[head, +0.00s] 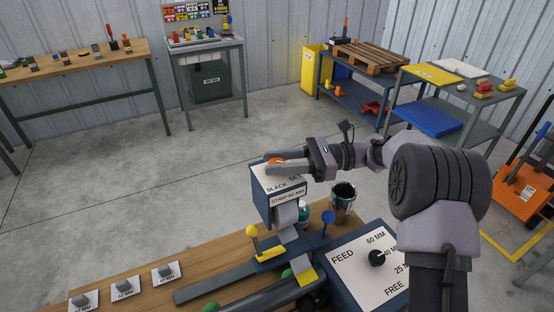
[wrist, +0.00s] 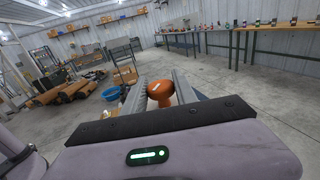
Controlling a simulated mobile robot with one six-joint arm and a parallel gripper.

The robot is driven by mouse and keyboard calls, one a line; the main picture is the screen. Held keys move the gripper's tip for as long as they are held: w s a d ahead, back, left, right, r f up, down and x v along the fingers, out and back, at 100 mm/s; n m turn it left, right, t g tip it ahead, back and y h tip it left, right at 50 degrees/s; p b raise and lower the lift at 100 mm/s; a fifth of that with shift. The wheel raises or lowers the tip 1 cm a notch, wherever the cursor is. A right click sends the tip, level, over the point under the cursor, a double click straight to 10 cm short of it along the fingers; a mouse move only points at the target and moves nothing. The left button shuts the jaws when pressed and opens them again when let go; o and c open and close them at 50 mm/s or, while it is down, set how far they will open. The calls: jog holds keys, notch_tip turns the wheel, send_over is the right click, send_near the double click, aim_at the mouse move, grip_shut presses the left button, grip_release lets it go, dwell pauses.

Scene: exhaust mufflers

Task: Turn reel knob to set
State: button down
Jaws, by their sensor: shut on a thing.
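The reel knob is orange with a pale bar across its top; in the wrist view the knob (wrist: 161,91) sits between my two grey fingers. In the head view only a bit of the orange knob (head: 276,159) shows, on top of a blue-grey reel box (head: 261,205) with a white top lettered "SLACK SET". My gripper (head: 285,162) reaches in from the right, level above the box, and is shut on the knob; its fingertips also show in the wrist view (wrist: 158,88). The fingers hide part of the label and knob. A grey strap (head: 284,215) hangs from the box front.
A FEED dial panel (head: 358,268) with a black knob stands at lower right. A dark tin (head: 342,203), a yellow-knobbed lever (head: 252,232) and a blue knob (head: 328,217) stand close to the box. Labelled parts (head: 125,287) lie at lower left on the wooden bench (head: 190,270).

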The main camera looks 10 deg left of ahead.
jog(key=shift+r, duration=0.1)
dwell(0.3)
jog(key=c, duration=1)
grip_release()
jog(key=p+v, duration=1.2)
jog(key=v, duration=0.5)
jog(key=shift+w+d, duration=0.15)
